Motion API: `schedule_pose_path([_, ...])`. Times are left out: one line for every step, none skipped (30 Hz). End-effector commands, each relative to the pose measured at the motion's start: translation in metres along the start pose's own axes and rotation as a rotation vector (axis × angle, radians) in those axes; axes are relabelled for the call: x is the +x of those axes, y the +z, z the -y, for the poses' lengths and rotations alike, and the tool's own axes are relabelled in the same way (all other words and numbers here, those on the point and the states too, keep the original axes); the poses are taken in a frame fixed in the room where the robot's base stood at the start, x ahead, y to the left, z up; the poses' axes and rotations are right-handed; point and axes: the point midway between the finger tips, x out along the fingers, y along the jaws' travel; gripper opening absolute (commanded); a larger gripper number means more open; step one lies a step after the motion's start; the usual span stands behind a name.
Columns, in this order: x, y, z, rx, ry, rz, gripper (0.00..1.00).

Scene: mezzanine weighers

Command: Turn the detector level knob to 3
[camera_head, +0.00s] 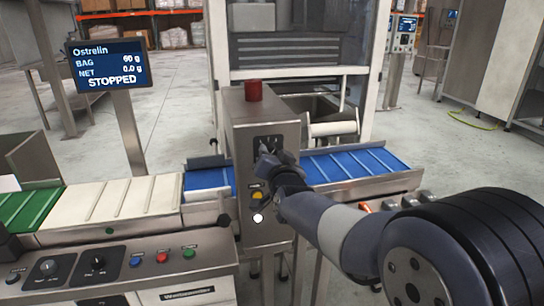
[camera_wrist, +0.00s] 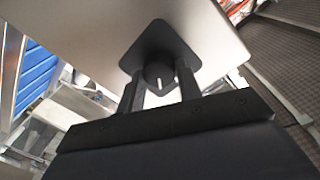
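The detector housing (camera_head: 249,115) is a grey metal box over the blue conveyor, with a red lamp on top. My gripper (camera_head: 267,151) is at the dark panel on its front and hides the knob in the head view. In the wrist view the round black detector level knob (camera_wrist: 158,72) sits on a black plate (camera_wrist: 160,42). A short white mark shows on its lower edge in the picture. My gripper's fingers (camera_wrist: 160,78) stand apart on either side of the knob. I cannot tell whether they touch it. No scale numbers are readable.
A yellow button (camera_head: 257,196) and a white button (camera_head: 258,218) lie below the gripper. A control desk (camera_head: 120,270) with knobs and coloured buttons stands front left. The blue conveyor (camera_head: 345,163) runs behind my arm. A display (camera_head: 106,65) reads STOPPED.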

Motion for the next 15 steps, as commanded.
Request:
schedule_pose_path([0.0002, -0.0005, 0.0002, 0.001, 0.000, -0.001, 0.37])
schedule_pose_path([0.0002, -0.0005, 0.0002, 0.001, 0.000, -0.001, 0.40])
schedule_pose_path([0.0002, -0.0004, 0.0002, 0.001, 0.000, -0.001, 0.43])
schedule_pose_path([0.0002, -0.0004, 0.0002, 0.001, 0.000, -0.001, 0.45])
schedule_pose_path([0.0002, -0.0003, 0.0002, 0.000, 0.000, -0.001, 0.48])
schedule_pose_path([0.0002, -0.0003, 0.0001, 0.000, 0.000, -0.001, 0.51])
schedule_pose_path([0.0001, -0.0002, 0.0001, 0.000, 0.000, -0.001, 0.54])
schedule_pose_path([0.0001, -0.0002, 0.0001, 0.000, 0.000, -0.001, 0.55])
schedule_pose_path([0.0001, -0.0001, 0.0001, 0.000, 0.000, -0.001, 0.55])
schedule_pose_path([0.0001, -0.0001, 0.0001, 0.000, 0.000, -0.001, 0.55])
schedule_pose_path([0.0001, -0.0001, 0.0001, 0.000, 0.000, 0.000, 0.55])
schedule_pose_path([0.0001, 0.0000, 0.0000, -0.001, 0.000, 0.000, 0.55])
schedule_pose_path([0.0001, 0.0000, 0.0000, -0.001, 0.000, 0.000, 0.55])
schedule_pose_path([-0.0001, 0.0000, 0.0000, -0.001, 0.000, 0.000, 0.55])
schedule_pose_path([-0.0007, 0.0000, 0.0001, -0.001, 0.000, 0.000, 0.55])
